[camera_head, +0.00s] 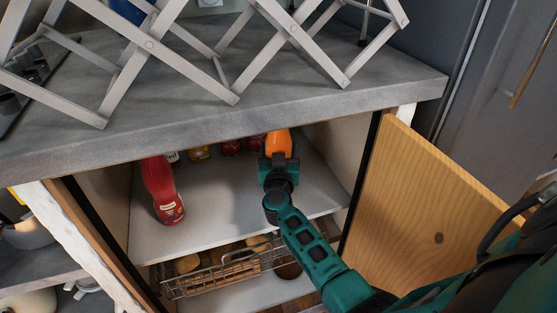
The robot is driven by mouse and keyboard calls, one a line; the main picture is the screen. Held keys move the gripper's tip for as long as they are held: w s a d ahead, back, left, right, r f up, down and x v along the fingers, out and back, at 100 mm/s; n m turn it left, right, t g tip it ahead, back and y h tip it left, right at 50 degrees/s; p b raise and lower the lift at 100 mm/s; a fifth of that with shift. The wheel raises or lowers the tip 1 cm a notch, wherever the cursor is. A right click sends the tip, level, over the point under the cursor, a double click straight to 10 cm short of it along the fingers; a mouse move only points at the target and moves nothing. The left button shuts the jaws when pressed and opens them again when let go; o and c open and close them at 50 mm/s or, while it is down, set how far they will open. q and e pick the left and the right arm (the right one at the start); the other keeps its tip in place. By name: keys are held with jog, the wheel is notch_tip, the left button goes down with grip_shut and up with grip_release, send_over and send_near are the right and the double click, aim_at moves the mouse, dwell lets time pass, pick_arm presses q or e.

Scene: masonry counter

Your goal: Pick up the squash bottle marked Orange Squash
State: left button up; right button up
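An orange bottle (278,144) is in the open cupboard under the counter, at the right of the upper shelf. Its lower part is hidden behind my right gripper, and no label can be read. My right gripper (277,160) reaches in from the front right and is right at the bottle. The hand hides its fingers, so I cannot tell whether they are closed on the bottle. A red bottle (162,190) with a pale label stands at the left of the same shelf. My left gripper is out of view.
Several jars, including a yellow-lidded one (198,153), stand behind at the shelf's back. A wire basket (215,277) sits below the shelf. The open wooden door (425,195) bounds the right side. A folding rack (235,50) stands on the counter (300,106). The middle shelf is clear.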

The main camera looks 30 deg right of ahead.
jog(key=c, duration=0.9)
jog(key=shift+r, duration=0.15)
jog(key=shift+c, duration=0.2)
